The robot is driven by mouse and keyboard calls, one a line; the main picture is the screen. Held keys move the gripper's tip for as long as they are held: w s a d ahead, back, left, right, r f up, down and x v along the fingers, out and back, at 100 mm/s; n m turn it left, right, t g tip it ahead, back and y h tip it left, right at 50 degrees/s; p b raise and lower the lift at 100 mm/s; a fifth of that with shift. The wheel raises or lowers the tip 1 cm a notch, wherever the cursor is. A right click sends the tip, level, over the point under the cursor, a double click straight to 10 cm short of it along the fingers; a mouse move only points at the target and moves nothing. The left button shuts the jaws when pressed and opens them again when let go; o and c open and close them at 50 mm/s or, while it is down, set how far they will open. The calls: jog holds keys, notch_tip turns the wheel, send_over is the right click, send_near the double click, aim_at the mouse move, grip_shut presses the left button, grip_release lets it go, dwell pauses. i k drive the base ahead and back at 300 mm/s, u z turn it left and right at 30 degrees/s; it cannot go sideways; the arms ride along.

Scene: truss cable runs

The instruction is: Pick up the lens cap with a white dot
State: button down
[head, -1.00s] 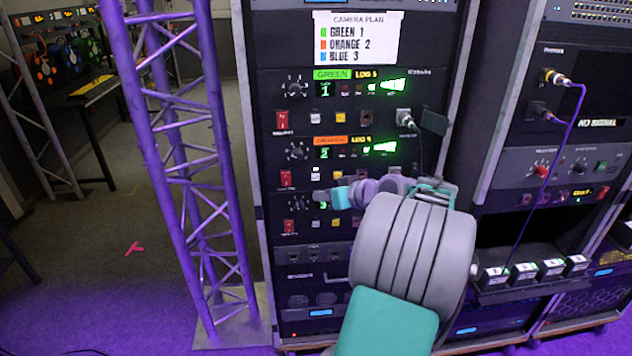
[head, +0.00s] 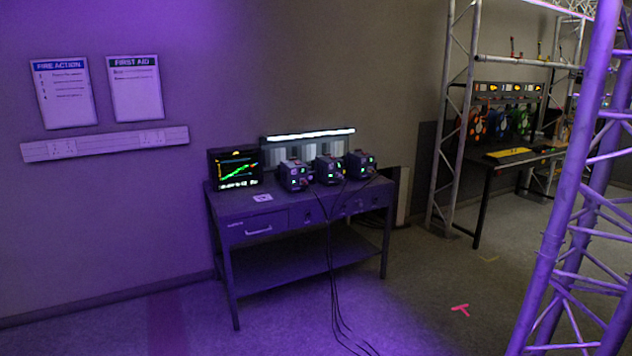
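No lens cap with a white dot can be made out in the head view. A dark table (head: 260,215) with drawers and a lower shelf stands against the wall. On it are a small monitor (head: 235,168) with a green trace and three dark boxy devices, the left one (head: 294,175), the middle one (head: 329,170) and the right one (head: 361,164). A small pale card (head: 263,197) lies near the table's front edge. Anything smaller on the table is too small to tell. My gripper is not in view.
A purple truss (head: 565,205) stands at the right. Behind it is a workbench (head: 500,160) with coloured cable reels. Dark cables (head: 331,270) hang from the table onto the floor. Open floor with a red mark (head: 460,310) lies in front.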

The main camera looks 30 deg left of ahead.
aim_at(312, 175)
jog(key=u, duration=1.25)
